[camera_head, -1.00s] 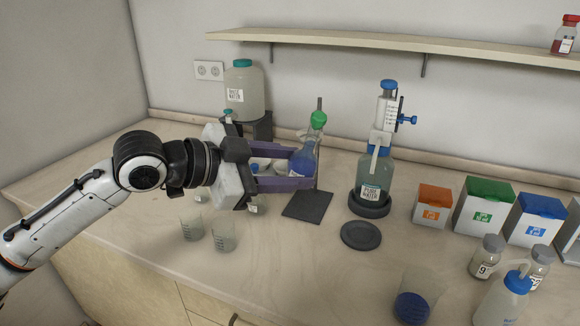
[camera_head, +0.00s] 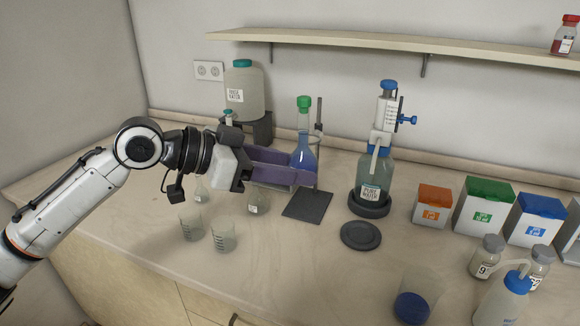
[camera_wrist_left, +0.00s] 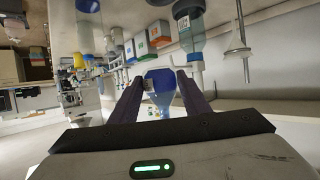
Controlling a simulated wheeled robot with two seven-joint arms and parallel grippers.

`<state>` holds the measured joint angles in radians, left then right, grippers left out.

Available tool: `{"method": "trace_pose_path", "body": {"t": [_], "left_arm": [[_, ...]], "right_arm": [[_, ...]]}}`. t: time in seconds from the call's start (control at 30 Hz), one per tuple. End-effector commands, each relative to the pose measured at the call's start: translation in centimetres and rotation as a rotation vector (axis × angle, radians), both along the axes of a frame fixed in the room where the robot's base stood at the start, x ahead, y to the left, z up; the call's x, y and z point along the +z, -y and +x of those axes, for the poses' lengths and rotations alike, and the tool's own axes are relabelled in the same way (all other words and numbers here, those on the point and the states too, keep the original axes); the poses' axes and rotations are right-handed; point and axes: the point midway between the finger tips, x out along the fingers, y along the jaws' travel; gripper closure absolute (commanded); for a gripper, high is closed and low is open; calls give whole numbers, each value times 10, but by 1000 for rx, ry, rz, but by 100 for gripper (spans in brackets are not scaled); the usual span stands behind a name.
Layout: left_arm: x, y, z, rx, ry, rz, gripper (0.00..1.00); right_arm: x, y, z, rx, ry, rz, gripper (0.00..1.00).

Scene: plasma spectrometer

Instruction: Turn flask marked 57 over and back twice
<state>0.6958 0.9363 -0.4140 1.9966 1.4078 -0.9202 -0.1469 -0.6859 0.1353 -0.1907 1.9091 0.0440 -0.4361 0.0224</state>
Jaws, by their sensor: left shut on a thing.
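A long-necked flask with blue liquid and a green stopper (camera_head: 303,150) stands nearly upright between the purple fingers of my left gripper (camera_head: 300,176). The gripper is shut on its round body and holds it from the left, over the bench. In the left wrist view the flask's blue body (camera_wrist_left: 162,100) sits between the two fingertips (camera_wrist_left: 165,84), with a pale label by one finger. I cannot read the number on it. Fingers hide part of the body in the head view. My right gripper is not in view.
Just right of the flask is a stand with a thin rod and dark base plate (camera_head: 307,206). A pure water dispenser bottle (camera_head: 374,170) stands further right. Small beakers (camera_head: 224,238) and a small flask (camera_head: 259,203) stand below the left gripper. The bench's middle front is clear.

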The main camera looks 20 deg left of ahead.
Motion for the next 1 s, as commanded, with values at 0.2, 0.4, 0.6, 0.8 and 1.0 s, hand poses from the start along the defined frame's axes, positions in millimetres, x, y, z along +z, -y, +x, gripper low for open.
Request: {"method": "trace_pose_path", "body": {"t": [0.2,0.4,0.6,0.8,1.0], "left_arm": [[-1,1,-1,-2,143,131,84],[-1,0,0,0,321,296,84],[1,0,0,1,336,310,84],[-2,0,0,-1,395,366,84],[-3,1,-1,-1,611,564,84]], "right_arm": [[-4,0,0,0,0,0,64],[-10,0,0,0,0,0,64],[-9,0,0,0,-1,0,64],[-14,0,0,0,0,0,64],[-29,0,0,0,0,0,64]]}}
